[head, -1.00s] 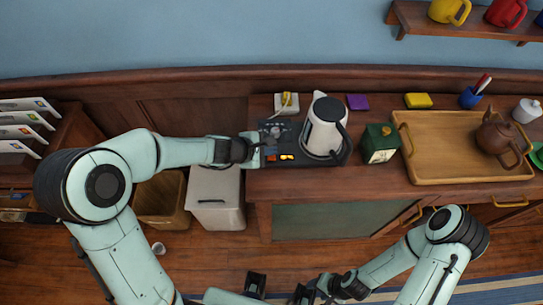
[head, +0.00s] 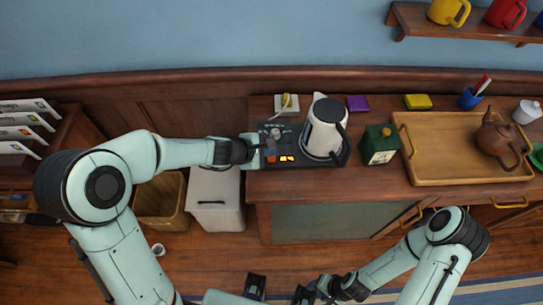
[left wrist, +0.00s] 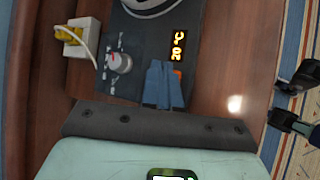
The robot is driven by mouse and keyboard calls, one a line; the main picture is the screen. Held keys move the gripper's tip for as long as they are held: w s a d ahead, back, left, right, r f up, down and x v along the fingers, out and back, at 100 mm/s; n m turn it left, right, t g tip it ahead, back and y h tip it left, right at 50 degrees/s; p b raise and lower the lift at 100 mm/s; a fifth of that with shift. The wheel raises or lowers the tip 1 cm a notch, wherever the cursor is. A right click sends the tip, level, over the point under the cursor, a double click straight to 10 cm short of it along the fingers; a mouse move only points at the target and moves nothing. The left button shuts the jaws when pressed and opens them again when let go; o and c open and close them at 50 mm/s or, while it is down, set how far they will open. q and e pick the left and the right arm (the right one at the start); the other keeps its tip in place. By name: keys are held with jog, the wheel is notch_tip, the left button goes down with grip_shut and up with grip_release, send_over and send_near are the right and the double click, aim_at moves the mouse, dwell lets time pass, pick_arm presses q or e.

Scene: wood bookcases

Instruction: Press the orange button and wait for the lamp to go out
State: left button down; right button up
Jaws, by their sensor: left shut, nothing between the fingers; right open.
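The black control panel (head: 267,132) sits on the counter's left part, beside a white kettle (head: 322,128). The orange button (head: 271,159) is at the panel's front edge, left of a lit orange display (head: 287,158). In the left wrist view the button (left wrist: 178,73) is mostly hidden behind my left fingers, and the display (left wrist: 178,45) glows. My left gripper (head: 262,148) is shut and empty, its tips over the panel next to the button; contact cannot be told. My right gripper (head: 312,290) is open, low and away from the counter. I cannot pick out a separate lamp.
A knob (left wrist: 120,62) and a white socket with a yellow plug (head: 287,103) are close to the left fingers. A green box (head: 380,144) and a wooden tray (head: 425,178) with a teapot stand to the right. Bins (head: 216,200) stand below left.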

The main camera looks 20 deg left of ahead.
aim_at(269, 159)
dwell(0.8)
pick_arm(q)
jog(key=shift+f+b, duration=0.4)
jog(key=shift+f, duration=0.05)
pick_arm(e)
jog(key=shift+s+f, duration=0.25)
jog(key=shift+f, duration=0.25)
pick_arm(q)
jog(key=shift+f+b, duration=0.45)
jog(key=shift+f, duration=0.05)
pick_arm(e)
jog(key=shift+s+f, duration=0.15)
jog(key=shift+f, duration=0.35)
pick_arm(q)
jog(key=shift+r, duration=0.15)
pick_arm(e)
jog(key=shift+r, duration=0.1)
pick_arm(q)
jog(key=shift+r+p, duration=0.7)
jog(key=shift+r, duration=0.05)
pick_arm(e)
jog(key=shift+w+r, duration=0.35)
jog(key=shift+r, duration=0.3)
